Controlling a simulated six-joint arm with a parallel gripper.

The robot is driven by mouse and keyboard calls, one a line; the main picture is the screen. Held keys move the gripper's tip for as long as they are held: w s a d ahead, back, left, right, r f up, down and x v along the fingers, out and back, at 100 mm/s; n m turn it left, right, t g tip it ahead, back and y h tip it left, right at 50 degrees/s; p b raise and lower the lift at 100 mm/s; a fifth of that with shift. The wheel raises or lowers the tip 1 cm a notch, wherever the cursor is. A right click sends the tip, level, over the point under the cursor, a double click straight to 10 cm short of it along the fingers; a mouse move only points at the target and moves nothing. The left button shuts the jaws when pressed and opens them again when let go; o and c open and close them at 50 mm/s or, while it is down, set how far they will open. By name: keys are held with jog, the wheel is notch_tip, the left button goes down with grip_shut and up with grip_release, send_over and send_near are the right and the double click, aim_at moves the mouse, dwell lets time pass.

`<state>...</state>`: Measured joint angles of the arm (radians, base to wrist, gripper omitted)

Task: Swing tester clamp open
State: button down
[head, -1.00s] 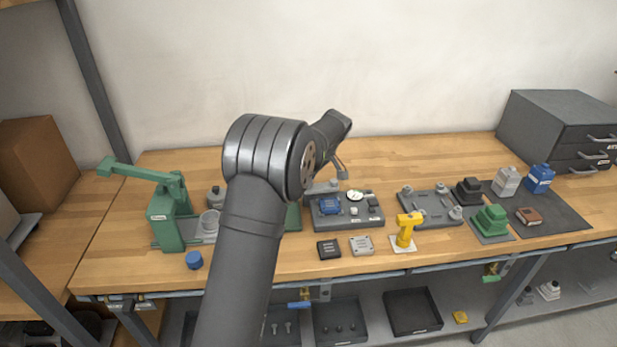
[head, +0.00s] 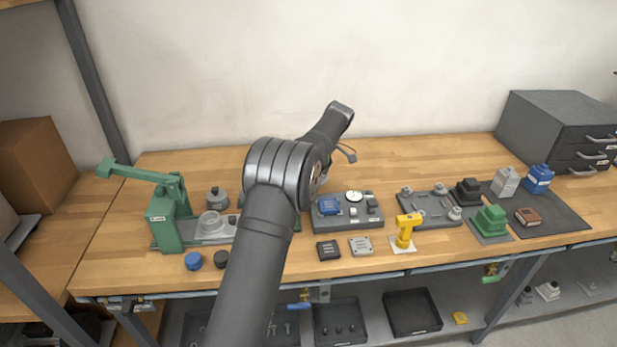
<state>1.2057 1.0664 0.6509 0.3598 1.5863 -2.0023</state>
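The grey tester board (head: 335,222) stands mid-table, with a blue block (head: 329,206) at its left and a round white gauge (head: 354,196) at its back. A clamp cannot be made out clearly on it; my arm hides the area at its left end. My gripper (head: 348,154) is above and behind the board, apart from it. Only a small dark part of it shows beside my arm's far end, so its opening cannot be told.
A green lever press (head: 170,222) stands at left, its arm raised, beside grey round parts. A yellow tool (head: 405,230) and small blocks stand in front. A grey tray (head: 430,219) and dark mat (head: 560,216) lie to the right. The back of the table is mostly clear.

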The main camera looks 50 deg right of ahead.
dwell(0.3)
jog(key=c, duration=1.1)
grip_release()
jog(key=shift+o, duration=0.2)
jog(key=shift+r, duration=0.1)
jog(key=v, duration=1.1)
jog(key=shift+d+r, duration=0.15)
jog(key=shift+r, duration=0.25)
jog(key=shift+f, duration=0.15)
jog(key=x, duration=1.1)
jog(key=shift+f, duration=0.4)
